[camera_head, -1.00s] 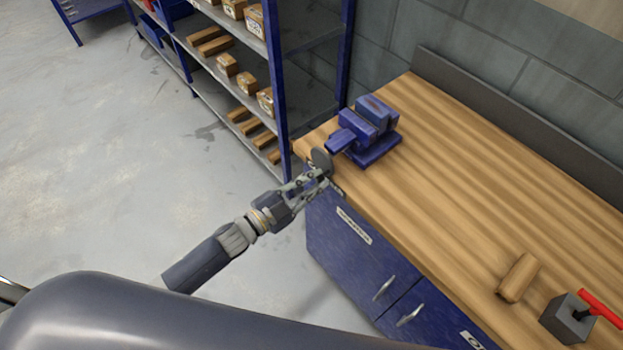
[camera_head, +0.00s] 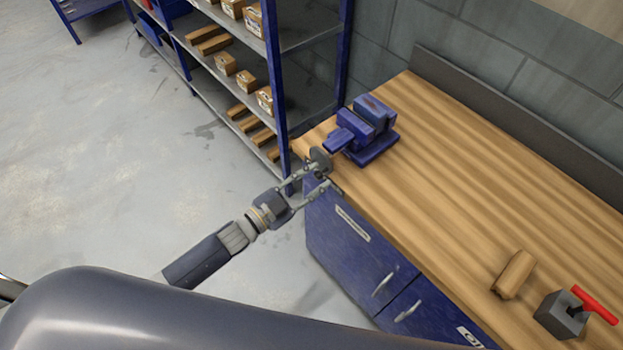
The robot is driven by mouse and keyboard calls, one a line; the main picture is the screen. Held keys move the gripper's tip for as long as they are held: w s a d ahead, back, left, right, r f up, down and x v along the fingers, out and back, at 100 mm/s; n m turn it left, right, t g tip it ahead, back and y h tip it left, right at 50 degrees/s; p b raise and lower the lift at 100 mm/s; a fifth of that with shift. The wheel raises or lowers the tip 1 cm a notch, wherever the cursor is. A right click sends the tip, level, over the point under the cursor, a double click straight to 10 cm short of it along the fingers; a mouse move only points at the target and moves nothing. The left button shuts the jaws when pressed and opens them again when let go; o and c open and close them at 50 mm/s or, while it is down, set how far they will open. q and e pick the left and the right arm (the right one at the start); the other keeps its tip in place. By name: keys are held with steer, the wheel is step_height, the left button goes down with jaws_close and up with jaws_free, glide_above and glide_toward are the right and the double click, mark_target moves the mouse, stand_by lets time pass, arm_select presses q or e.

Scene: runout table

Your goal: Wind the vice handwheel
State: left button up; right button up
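The blue vice (camera_head: 362,130) stands on the far left end of the wooden bench top. Its small grey handwheel (camera_head: 320,159) faces the bench's left front edge. My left gripper (camera_head: 322,178) comes in from the lower left at the front of the handwheel. Its two fingers are spread apart, one on each side, with nothing visibly held between them. One fingertip is close to the wheel's rim; I cannot tell whether it touches. My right gripper is not in view.
The wooden bench (camera_head: 440,170) has blue cabinets below. A wooden block (camera_head: 514,274) and a grey block with a red handle (camera_head: 566,314) lie at its right end. A blue shelf rack (camera_head: 278,95) with boxes stands close behind my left gripper. The middle of the bench is clear.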

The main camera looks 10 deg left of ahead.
arm_select(q)
steer(key=m+b, duration=0.1)
steer(key=m, duration=0.1)
steer(key=shift+a+f+m, duration=0.1)
steer(key=shift+f+m, duration=0.05)
steer(key=shift+m, duration=0.15)
steer(key=m+b, duration=0.1)
steer(key=m, duration=0.3)
steer(key=m+b, duration=0.9)
steer(key=m, duration=0.9)
steer(key=shift+m, duration=0.3)
steer(key=shift+r, duration=0.2)
